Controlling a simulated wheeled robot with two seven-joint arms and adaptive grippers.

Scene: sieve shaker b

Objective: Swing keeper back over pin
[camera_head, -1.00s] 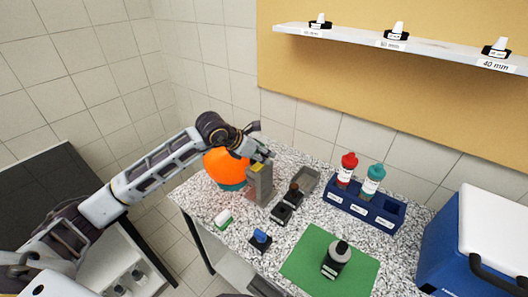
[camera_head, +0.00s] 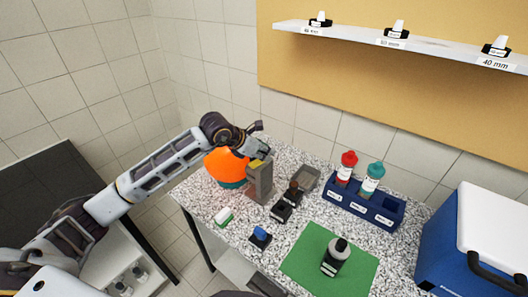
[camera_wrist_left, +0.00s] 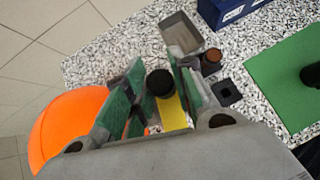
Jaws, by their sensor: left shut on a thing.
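A grey upright post (camera_head: 262,184) stands on the speckled bench, with a yellow piece (camera_head: 257,163) at its top. The yellow piece also shows in the left wrist view (camera_wrist_left: 172,112), with a round black knob (camera_wrist_left: 160,82) at its end. My left gripper (camera_head: 262,150) is over the top of the post. In the left wrist view its green-padded fingers (camera_wrist_left: 160,95) stand on either side of the black knob, shut on it. I cannot make out a separate pin; the fingers and wrist hide part of the post's top. My right gripper is not in view.
An orange dome (camera_head: 226,163) on a teal base stands close left of the post. A grey tray (camera_head: 307,179) and small black blocks (camera_head: 281,212) lie to its right. A blue rack (camera_head: 364,207) with bottles, a green mat (camera_head: 330,262) and a blue cooler (camera_head: 465,245) are farther right.

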